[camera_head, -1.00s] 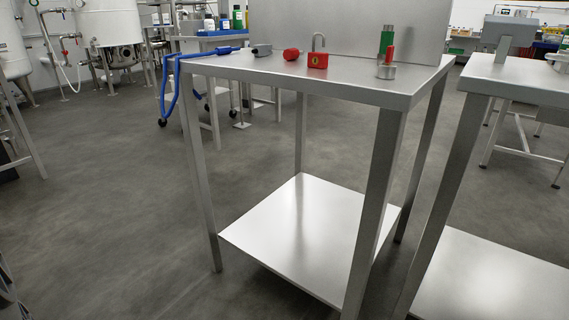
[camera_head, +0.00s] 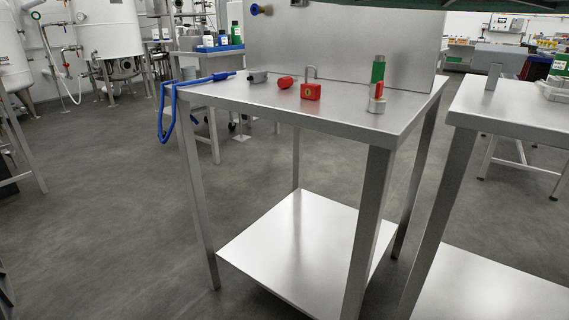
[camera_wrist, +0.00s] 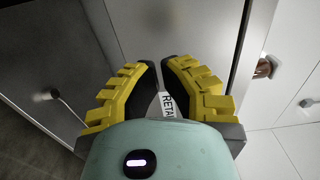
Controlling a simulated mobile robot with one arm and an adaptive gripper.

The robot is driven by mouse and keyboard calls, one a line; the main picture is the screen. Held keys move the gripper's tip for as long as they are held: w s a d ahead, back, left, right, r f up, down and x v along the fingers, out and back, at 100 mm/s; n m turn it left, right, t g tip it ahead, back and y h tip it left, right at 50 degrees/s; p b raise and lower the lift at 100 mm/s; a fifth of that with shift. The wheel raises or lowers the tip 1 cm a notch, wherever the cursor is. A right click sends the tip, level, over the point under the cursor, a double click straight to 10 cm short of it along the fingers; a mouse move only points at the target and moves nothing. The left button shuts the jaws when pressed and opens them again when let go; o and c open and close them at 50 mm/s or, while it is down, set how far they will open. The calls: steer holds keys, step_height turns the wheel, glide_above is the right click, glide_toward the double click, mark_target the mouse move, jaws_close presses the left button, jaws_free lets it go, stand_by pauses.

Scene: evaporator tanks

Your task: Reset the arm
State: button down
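In the wrist view, my gripper (camera_wrist: 161,65) has yellow ridged fingers with dark inner pads. A gap shows between the fingertips, and nothing is clearly held. A white label with partly hidden black lettering (camera_wrist: 167,103) shows between the fingers; I cannot tell what it belongs to. My gripper is not clearly visible in the head view. The steel table (camera_head: 232,95) there carries a red padlock (camera_head: 311,91), a red piece (camera_head: 286,82), a grey fitting (camera_head: 258,77), a blue hose-like tool (camera_head: 205,79) and a green-and-red cylindrical item (camera_head: 377,83).
A second steel table (camera_head: 505,104) stands close on the right, with a narrow gap between. White tanks (camera_head: 108,28) stand at the back left. An upright steel panel (camera_head: 340,40) rises behind the first table. The grey floor (camera_head: 95,190) at left is open.

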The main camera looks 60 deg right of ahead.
steer(key=shift+d+f+p, duration=0.15)
steer(key=shift+d+p, duration=0.45)
steer(key=shift+d, duration=2.35)
